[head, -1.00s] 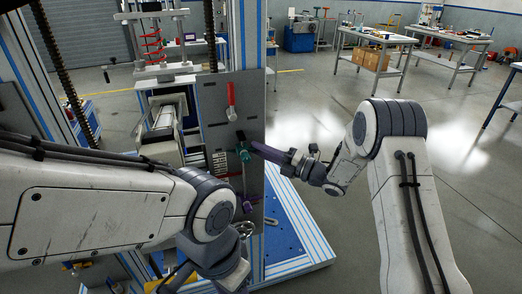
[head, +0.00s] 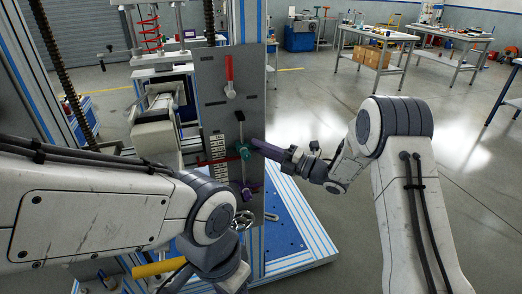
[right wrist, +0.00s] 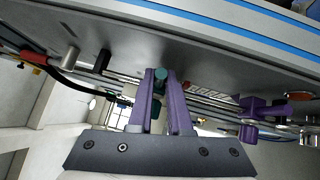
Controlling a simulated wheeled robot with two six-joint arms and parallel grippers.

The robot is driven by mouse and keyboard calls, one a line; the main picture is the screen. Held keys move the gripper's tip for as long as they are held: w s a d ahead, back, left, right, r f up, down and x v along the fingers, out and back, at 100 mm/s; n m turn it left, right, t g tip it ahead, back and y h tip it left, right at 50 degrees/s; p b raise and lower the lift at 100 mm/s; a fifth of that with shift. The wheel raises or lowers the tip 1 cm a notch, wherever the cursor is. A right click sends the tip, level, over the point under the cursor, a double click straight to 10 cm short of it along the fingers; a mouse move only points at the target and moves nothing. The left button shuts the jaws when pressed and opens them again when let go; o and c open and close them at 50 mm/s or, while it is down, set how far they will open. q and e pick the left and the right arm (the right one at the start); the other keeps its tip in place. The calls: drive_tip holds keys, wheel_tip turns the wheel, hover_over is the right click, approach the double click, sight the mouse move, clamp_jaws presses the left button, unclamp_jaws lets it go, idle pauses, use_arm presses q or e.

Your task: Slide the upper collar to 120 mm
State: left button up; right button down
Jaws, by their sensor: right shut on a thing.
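The teal upper collar (head: 243,150) sits on a vertical rod on the grey panel (head: 216,107), beside a scale of small white labels (head: 219,166). My right gripper (head: 254,145) reaches it from the right, shut on it. In the right wrist view the teal knob (right wrist: 160,77) is between the purple fingers (right wrist: 160,90). A purple lower collar (head: 248,190) is below it on the rod, apart from it; it also shows in the right wrist view (right wrist: 254,116). The scale's figures are too small to read. My left arm crosses the lower left; its gripper is out of view.
A red-handled lever (head: 229,78) is on the panel above the collars. A handwheel (head: 242,220) is low, near my left arm. The blue base plate (head: 283,222) spreads at the right. Workbenches (head: 385,45) stand far back, with open floor between.

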use_arm(q)
drive_tip(key=shift+f, duration=0.55)
use_arm(e)
drive_tip(key=shift+f, duration=0.35)
drive_tip(key=c, duration=0.9)
unclamp_jaws()
drive_tip(key=shift+o, duration=0.2)
drive_tip(key=shift+d, duration=0.1)
use_arm(q)
drive_tip(key=shift+f+b, duration=0.9)
drive_tip(key=shift+b, duration=0.1)
use_arm(e)
drive_tip(key=v, duration=1)
drive_tip(key=shift+d, duration=0.15)
